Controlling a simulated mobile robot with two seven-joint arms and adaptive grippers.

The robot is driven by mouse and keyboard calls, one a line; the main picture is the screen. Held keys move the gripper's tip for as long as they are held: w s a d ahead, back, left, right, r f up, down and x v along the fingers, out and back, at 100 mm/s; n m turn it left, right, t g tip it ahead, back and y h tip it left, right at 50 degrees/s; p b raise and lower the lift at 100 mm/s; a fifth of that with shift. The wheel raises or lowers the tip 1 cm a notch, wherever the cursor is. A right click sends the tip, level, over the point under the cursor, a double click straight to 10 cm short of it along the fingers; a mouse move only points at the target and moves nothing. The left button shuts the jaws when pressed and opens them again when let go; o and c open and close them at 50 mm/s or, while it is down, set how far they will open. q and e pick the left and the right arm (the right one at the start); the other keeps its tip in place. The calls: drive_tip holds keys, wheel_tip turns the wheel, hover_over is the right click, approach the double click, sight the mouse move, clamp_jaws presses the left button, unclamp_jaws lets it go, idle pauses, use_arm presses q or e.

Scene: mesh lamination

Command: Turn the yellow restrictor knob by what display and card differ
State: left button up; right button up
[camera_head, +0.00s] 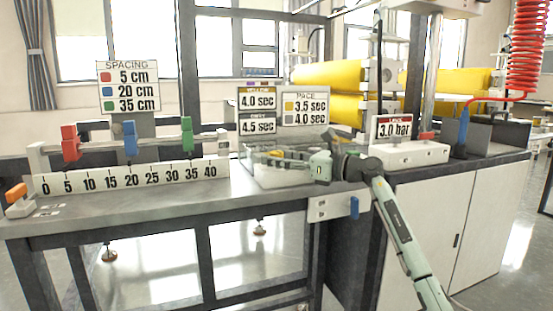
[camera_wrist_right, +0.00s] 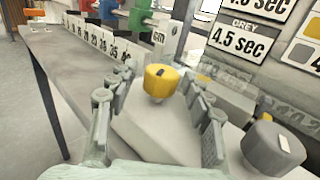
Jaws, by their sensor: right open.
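The yellow restrictor knob (camera_wrist_right: 160,82), with a dark mark on top, stands on a pale block in the right wrist view. My right gripper (camera_wrist_right: 163,98) is open, its fingers to either side of the knob; I cannot tell whether they touch it. In the head view this gripper (camera_head: 268,156) largely hides the knob. The display (camera_head: 257,110) reads 4.0 sec above and 4.5 sec below, the lower labelled grey. The PACE card (camera_head: 304,107) gives 3.5 sec beside a yellow square and 4.0 sec beside a paler one. My left gripper is out of view.
A grey knob (camera_wrist_right: 272,146) stands close to the right finger. A SPACING card (camera_head: 128,86) and a scale (camera_head: 130,178) with red, blue and green clamps are at left. A 3.0 bar display (camera_head: 394,128) and yellow rolls (camera_head: 333,76) are at right.

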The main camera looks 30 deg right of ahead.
drive_tip(key=v, duration=1.1)
drive_tip(key=shift+s, duration=0.25)
drive_tip(key=shift+d, duration=0.1)
